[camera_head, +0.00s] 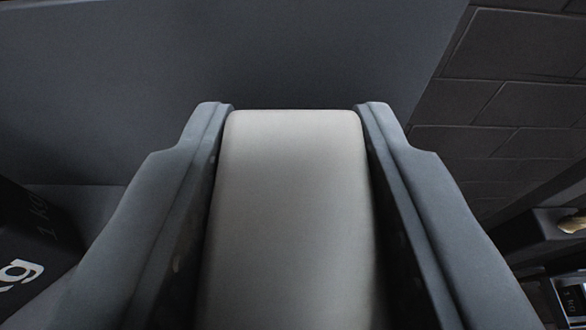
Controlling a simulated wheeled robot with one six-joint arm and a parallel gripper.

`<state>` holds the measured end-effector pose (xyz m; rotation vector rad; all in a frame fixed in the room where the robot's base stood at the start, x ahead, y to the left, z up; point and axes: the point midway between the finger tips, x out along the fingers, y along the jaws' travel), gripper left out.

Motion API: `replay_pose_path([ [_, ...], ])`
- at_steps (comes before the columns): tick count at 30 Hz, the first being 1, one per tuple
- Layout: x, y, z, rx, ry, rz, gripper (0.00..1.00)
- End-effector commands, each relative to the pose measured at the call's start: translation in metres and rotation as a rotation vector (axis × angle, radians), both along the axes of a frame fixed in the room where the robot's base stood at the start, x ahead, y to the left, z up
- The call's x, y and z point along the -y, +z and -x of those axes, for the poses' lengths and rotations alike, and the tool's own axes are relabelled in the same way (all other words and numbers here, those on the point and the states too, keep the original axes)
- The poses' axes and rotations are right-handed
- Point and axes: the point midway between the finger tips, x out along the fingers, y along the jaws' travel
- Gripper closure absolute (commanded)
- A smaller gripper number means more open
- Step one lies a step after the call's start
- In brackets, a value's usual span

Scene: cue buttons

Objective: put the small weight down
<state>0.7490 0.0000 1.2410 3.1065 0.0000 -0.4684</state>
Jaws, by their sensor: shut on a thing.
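My gripper (296,112) fills the middle of the camera_head view, its two dark grey fingers on either side of a pale grey, smooth block with rounded top corners. I take this block to be the small weight (292,200). The fingers are shut on it, and its far end is about level with the fingertips. No marking shows on its visible face. Its lower part runs out of the picture, so I cannot tell whether it touches anything below.
A black block with white "kg" lettering (25,245) stands at the left edge, close to the left finger. A dark plain surface (290,50) lies beyond the fingertips. Grey blockwork (520,95) is at right.

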Motion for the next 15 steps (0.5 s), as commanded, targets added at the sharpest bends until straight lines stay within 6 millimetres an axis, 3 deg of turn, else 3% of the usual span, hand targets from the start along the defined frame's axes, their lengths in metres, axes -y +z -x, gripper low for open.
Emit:
replay_pose_path([
  [6, 0.0, -0.001, 0.0004, 0.003, 0.0, 0.0, 1.0],
  [7, 0.0, -0.0027, -0.0001, 0.0, 0.0, 0.0, 0.63],
  [9, 0.0, -0.0026, 0.0, 0.0, 0.0, 0.0, 0.5],
  [10, 0.0, -0.0027, -0.0001, -0.001, 0.0, 0.0, 0.46],
  [15, 0.0, -0.0027, -0.0001, -0.001, 0.0, 0.0, 0.46],
])
